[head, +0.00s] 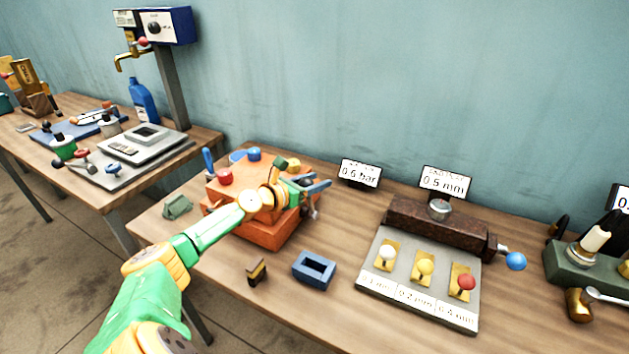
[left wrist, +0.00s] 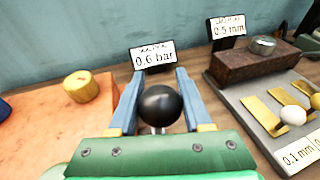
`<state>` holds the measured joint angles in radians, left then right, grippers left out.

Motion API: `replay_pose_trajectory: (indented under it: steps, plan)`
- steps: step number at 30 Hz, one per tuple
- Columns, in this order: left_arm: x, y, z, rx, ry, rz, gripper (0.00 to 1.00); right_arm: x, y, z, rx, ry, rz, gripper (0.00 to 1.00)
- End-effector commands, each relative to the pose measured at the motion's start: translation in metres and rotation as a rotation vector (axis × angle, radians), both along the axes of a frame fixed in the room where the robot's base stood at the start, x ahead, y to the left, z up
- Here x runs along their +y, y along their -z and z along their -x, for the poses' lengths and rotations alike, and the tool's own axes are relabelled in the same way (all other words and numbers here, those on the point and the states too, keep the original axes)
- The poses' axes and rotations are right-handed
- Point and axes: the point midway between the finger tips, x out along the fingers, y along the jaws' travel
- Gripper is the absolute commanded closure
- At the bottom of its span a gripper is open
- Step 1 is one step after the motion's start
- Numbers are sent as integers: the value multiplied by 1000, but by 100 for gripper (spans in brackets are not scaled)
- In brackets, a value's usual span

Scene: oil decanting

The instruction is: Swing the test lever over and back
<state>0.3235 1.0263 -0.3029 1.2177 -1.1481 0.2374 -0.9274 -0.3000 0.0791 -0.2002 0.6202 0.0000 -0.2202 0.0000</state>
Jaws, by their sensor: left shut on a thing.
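The test lever's black ball knob (left wrist: 160,105) sits between the two blue fingers of my left gripper (head: 314,187) in the left wrist view. The left gripper is shut on it, at the right side of the orange block (head: 270,233). A thin pale rod shows just under the knob; the rest of the lever is hidden by the gripper. A small display (head: 360,173) behind the block reads 0.6 bar; it also shows in the left wrist view (left wrist: 153,57). My right gripper is in neither view.
A grey gauge board (head: 420,300) with white, yellow and red knobs stands to the right, below a 0.5 mm display (head: 445,182). A blue open block (head: 314,269) and a small dark block (head: 257,272) lie in front. Another table (head: 110,205) stands left.

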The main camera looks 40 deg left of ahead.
Motion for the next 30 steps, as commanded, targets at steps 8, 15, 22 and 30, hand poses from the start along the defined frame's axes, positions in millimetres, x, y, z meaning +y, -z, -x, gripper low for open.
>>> replay_pose_trajectory:
  steps: [8, 15, 22, 30]
  plan:
    - [-3, 10, 2, 21, 9, 2, 100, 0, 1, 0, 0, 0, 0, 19]
    - [-3, 10, 2, 21, 9, 2, 48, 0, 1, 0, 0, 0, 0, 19]
    - [-2, 6, 1, 12, 6, 2, 22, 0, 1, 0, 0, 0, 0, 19]
    - [0, 4, 6, 10, 2, -2, 22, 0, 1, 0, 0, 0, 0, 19]
